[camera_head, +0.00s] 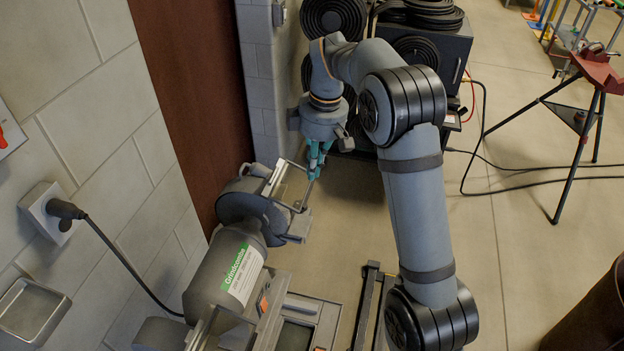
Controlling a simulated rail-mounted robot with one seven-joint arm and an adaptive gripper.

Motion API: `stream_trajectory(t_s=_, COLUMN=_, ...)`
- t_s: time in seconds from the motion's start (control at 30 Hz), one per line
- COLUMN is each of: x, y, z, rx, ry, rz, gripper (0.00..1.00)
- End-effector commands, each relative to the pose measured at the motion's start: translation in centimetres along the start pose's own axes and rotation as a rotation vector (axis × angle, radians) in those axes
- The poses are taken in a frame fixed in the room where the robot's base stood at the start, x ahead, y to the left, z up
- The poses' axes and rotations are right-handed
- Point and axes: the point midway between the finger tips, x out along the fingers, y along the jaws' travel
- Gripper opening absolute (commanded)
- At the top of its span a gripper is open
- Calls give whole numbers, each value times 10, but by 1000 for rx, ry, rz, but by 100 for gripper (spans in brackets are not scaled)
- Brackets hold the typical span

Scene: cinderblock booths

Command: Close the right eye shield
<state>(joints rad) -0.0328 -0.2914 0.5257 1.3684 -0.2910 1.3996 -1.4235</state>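A grey bench grinder (222,275) with a green and white label stands beside the block wall. At its far wheel, an eye shield (284,184) with a light metal frame sticks up and out towards the right. A second frame (203,328), perhaps the other eye shield, shows partly at the near end, cut off by the picture's bottom edge. My gripper (315,172) points down with teal fingers at the right edge of the far shield. Its tips are at or very near the frame; contact and finger gap are too small to tell.
A plug with a black cable (110,245) runs from the wall to the grinder. A dark cabinet (432,55) with coiled hoses stands behind my arm. A red-topped tripod stand (590,100) is at the right.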

Motion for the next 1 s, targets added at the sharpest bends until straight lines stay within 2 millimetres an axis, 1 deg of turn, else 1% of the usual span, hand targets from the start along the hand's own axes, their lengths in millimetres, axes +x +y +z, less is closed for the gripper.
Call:
stream_trajectory(t_s=0.1, x=16, y=-1, z=1, rx=2, ry=-2, rz=-3, gripper=0)
stream_trajectory(t_s=0.23, x=27, y=0, z=1, rx=2, ry=-2, rz=-3, gripper=0)
stream_trajectory(t_s=0.4, x=33, y=0, z=0, rx=1, ry=-1, rz=-1, gripper=0)
stream_trajectory(t_s=0.67, x=33, y=0, z=1, rx=1, ry=0, rz=0, gripper=0)
stream_trajectory(t_s=0.73, x=37, y=0, z=1, rx=1, ry=-1, rz=-1, gripper=0)
stream_trajectory(t_s=0.9, x=57, y=0, z=2, rx=0, ry=-1, rz=0, gripper=0)
stream_trajectory(t_s=1.0, x=55, y=0, z=2, rx=0, ry=-2, rz=-1, gripper=0)
